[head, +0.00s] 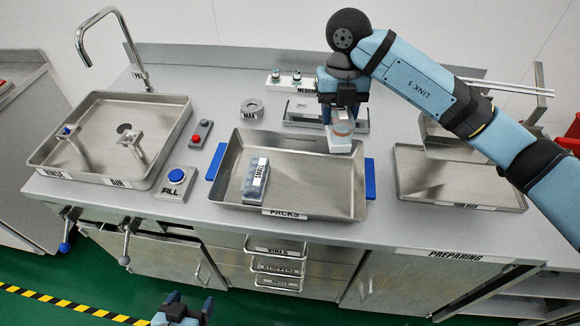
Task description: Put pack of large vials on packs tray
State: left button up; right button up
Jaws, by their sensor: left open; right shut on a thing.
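The packs tray (315,213), a metal tray with blue handles and a PACKS label, sits in the middle of the counter. A pack labelled SMALL (256,180) lies in its left half. My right gripper (343,122) points down over the tray's back right corner. It is shut on a pale pack (340,145) with an orange-tinted part, taken as the pack of large vials; no label on it is readable. I cannot tell whether the pack touches the tray's rim. My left gripper (180,310) is open and empty low in front of the counter, partly cut off by the frame's bottom edge.
A sink tray (62,160) with a tap stands at the left, with a blue FILL button (176,178) beside it. Another metal tray (455,185) is at the right, under my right arm. A round metal ring (252,108) lies behind the packs tray. The packs tray's right half looks clear.

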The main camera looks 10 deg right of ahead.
jog(key=shift+w+a+r+m, duration=0.15)
jog(key=shift+w+m, duration=0.25)
jog(key=shift+m, duration=0.6)
jog(key=shift+a+f, duration=0.1)
jog(key=shift+f, duration=0.3)
notch_tip(320, 180, down, 19)
jog(key=shift+p, duration=1.05)
jog(key=shift+f, duration=0.1)
jog(key=shift+f, duration=0.1)
